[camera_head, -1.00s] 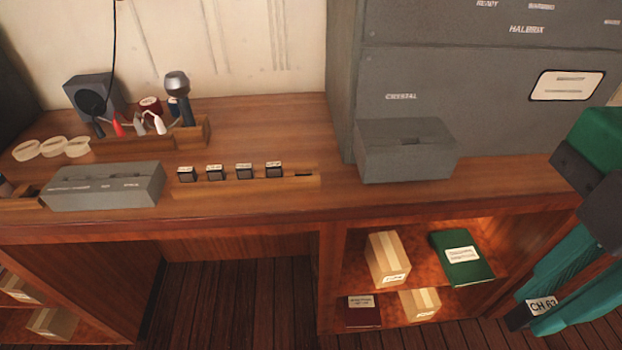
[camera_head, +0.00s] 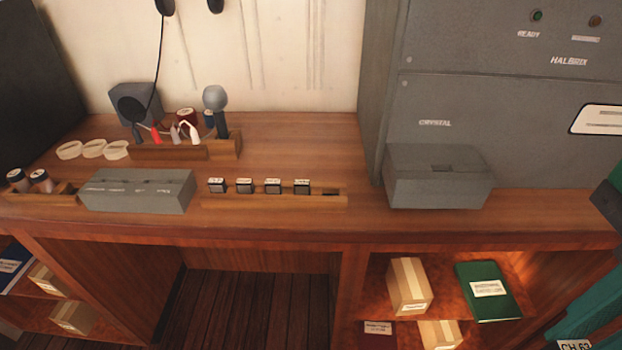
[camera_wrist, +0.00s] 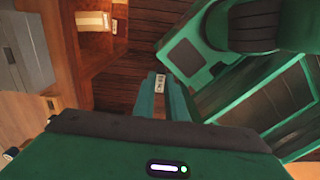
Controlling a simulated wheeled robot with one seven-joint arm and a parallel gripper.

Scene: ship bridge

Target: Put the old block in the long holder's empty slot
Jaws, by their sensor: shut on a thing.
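The long holder (camera_head: 225,202) is a low wooden rail on the desk. Several small dark blocks (camera_head: 245,186) with white top labels stand in it. An empty slot (camera_head: 330,192) shows near its right end. My gripper (camera_wrist: 160,92) is shut on the old block, whose white label (camera_wrist: 160,82) shows between the teal fingers in the wrist view. In the head view, only its label (camera_head: 575,345), reading "CH 63", shows at the bottom right edge. My gripper is in front of the desk, well to the right of the holder.
A grey box (camera_head: 437,178) stands on the desk right of the holder, before a tall grey cabinet (camera_head: 485,110). Another grey box (camera_head: 137,190) stands left of it. A wooden rack (camera_head: 165,152) with tools lies behind. Shelves below hold cartons (camera_head: 408,286) and a green book (camera_head: 489,291).

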